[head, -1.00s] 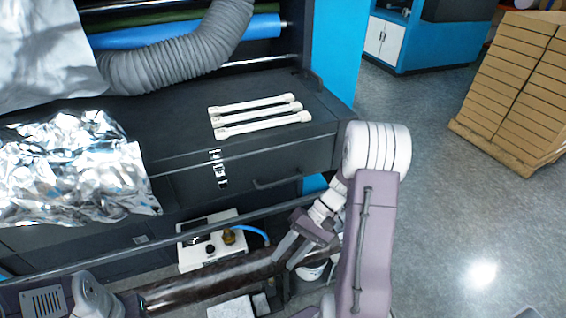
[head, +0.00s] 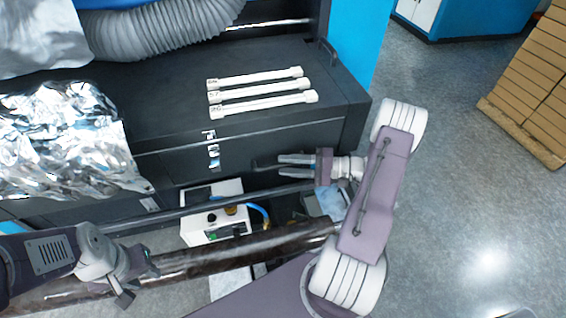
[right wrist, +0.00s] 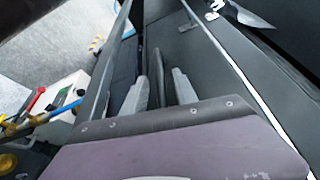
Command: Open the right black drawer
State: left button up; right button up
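The right black drawer (head: 225,152) is in the front of the black workbench and looks shut. Its dark bar handle (head: 264,163) shows in the head view at the fingertips of my right gripper (head: 280,165). In the right wrist view the handle (right wrist: 158,75) lies between the two grey fingers of that gripper (right wrist: 160,88), which are apart. I cannot tell whether either finger touches it. My left gripper (head: 141,284) is at the lower left, away from the drawer, with its fingers spread and nothing seen between them.
A horizontal rail (head: 175,216) and a dark brown roll (head: 210,258) cross in front of the bench. A white device (head: 212,208) with a blue hose stands below. White rods (head: 262,91) and crumpled foil (head: 60,145) lie on top. Stacked boxes (head: 530,75) stand right; floor between is clear.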

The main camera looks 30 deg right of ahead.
jog(key=shift+w+a+f, duration=0.15)
jog(key=shift+w+a, duration=0.35)
jog(key=shift+s+a, duration=0.25)
jog(key=shift+a, duration=0.05)
jog(key=shift+c, duration=0.3)
jog(key=shift+w+d, duration=0.1)
grip_shut()
dwell(0.5)
